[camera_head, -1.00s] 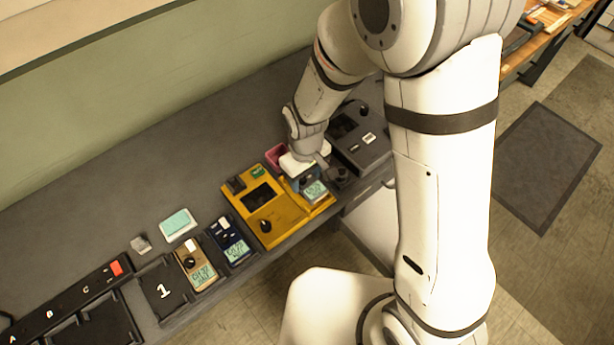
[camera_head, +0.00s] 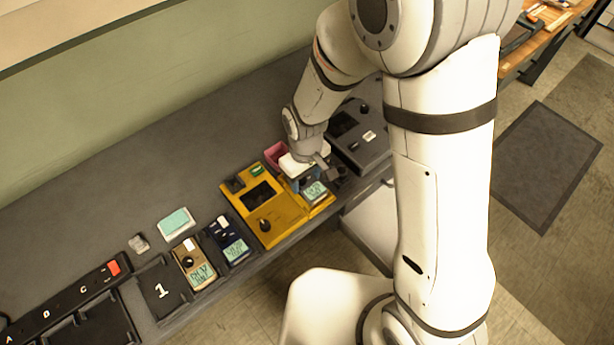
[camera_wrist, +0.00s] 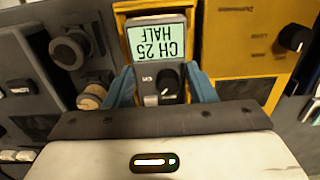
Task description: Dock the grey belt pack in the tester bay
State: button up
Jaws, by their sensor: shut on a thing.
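The grey belt pack (camera_wrist: 157,60) has a pale green screen reading "CH 25 HALF" and a black knob. In the wrist view it stands between the two blue fingers of my gripper (camera_wrist: 160,88), which is shut on it. The yellow tester (camera_head: 262,207) has its bay (camera_wrist: 122,22) around the pack's screen end; I cannot tell whether the pack is fully seated. In the head view the pack's screen (camera_head: 315,192) shows at the tester's right end, below my gripper (camera_head: 306,183). My gripper hides the pack's rear part.
A dark grey device (camera_head: 360,140) with knobs stands close on the right. A pink container (camera_head: 276,154) sits behind the gripper. A tan pack (camera_head: 193,263) and a navy pack (camera_head: 228,242) lie left of the tester.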

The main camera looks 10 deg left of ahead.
jog(key=shift+f+b, duration=0.45)
jog(key=shift+f, duration=0.15)
jog(key=o, duration=1.2)
jog(key=shift+c, duration=0.2)
jog(key=shift+r, duration=0.25)
notch_tip(320, 180, up, 7)
jog(key=shift+r, duration=0.2)
jog(key=shift+w, duration=0.1)
